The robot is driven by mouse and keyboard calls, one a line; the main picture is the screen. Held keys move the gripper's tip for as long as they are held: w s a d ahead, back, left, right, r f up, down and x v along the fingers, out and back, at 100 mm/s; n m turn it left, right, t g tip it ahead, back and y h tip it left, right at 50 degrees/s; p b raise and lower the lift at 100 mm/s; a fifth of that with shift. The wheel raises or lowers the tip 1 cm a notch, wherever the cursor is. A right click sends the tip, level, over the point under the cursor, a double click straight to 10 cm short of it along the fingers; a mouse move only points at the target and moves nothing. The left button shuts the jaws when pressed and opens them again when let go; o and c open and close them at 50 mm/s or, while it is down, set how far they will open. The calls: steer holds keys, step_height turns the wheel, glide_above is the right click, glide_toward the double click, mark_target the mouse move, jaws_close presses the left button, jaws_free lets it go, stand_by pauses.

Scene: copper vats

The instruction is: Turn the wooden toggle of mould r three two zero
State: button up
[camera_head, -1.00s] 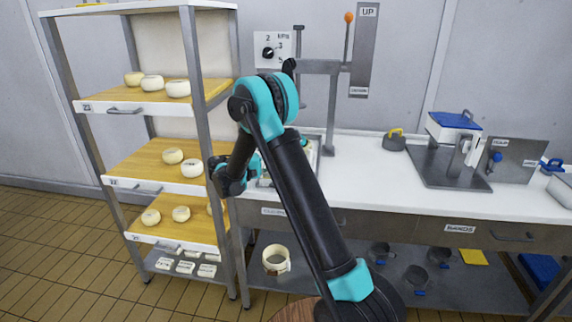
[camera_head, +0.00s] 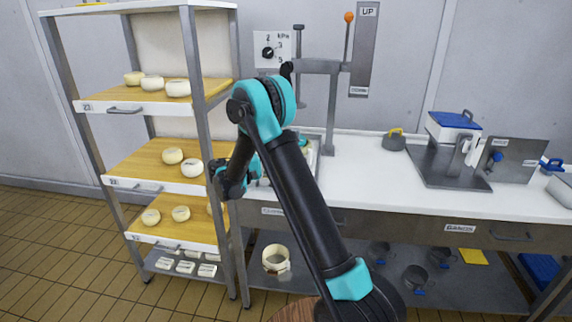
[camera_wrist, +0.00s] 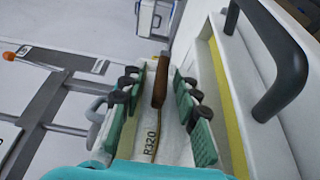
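The wooden toggle (camera_wrist: 160,82) is a brown, elongated piece in the middle of the wrist view. It lies near a pale surface marked R320 (camera_wrist: 152,142), the mould. My gripper (camera_wrist: 160,86) is open, with one teal-padded finger on each side of the toggle. I see gaps on both sides, so contact is not apparent. In the head view my gripper (camera_head: 232,178) is beside the shelf rack, largely behind my own arm. The toggle and the label cannot be made out there.
A shelf rack (camera_head: 195,120) with round cheeses stands close on the left. A black handle (camera_wrist: 278,70) on a white front is near my gripper's right side. The press lever with an orange knob (camera_head: 349,17) rises behind. The white counter (camera_head: 375,175) has free room.

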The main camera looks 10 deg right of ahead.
steer(key=shift+r, duration=0.1)
step_height(320, 180, up, 10)
steer(key=shift+f, duration=0.1)
stand_by(0.4)
